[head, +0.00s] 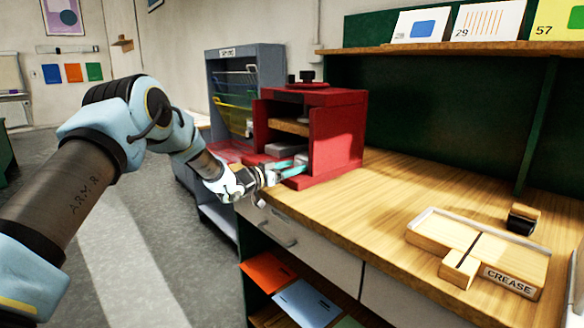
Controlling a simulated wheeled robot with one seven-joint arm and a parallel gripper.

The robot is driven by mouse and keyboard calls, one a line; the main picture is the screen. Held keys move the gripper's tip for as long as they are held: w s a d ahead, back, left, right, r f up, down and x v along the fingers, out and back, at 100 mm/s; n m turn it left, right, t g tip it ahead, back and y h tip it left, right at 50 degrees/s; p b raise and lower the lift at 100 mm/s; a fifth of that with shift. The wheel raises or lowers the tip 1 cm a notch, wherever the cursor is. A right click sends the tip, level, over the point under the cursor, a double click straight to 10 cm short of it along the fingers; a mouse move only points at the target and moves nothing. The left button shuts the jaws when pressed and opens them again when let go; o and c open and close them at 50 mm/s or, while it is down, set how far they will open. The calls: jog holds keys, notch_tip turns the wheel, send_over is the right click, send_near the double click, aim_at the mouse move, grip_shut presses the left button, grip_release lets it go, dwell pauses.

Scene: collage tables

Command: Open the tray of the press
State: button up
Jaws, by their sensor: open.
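The red press (336,133) stands on the wooden bench, with dark knobs on top and an open front bay. Grey blocks and a wooden plate show inside the bay. A low red part at the front left of the bay sticks out; I cannot tell whether it is the tray. My gripper (290,169) is at the lower front of the press, with its teal fingers open at the bay's edge. I cannot tell whether the fingers touch the press. My arm comes in from the left and hides part of the view.
The wooden bench (390,205) is clear to the right of the press. A wooden board marked CREASE (478,250) and a dark-and-wood block (523,219) lie farther right. A grey rack (228,85) stands behind the press. Drawers with a handle (278,232) are below the bench top.

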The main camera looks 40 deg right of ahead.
jog(key=shift+c, duration=0.2)
grip_shut()
jog(key=shift+a, duration=0.1)
dwell(1.0)
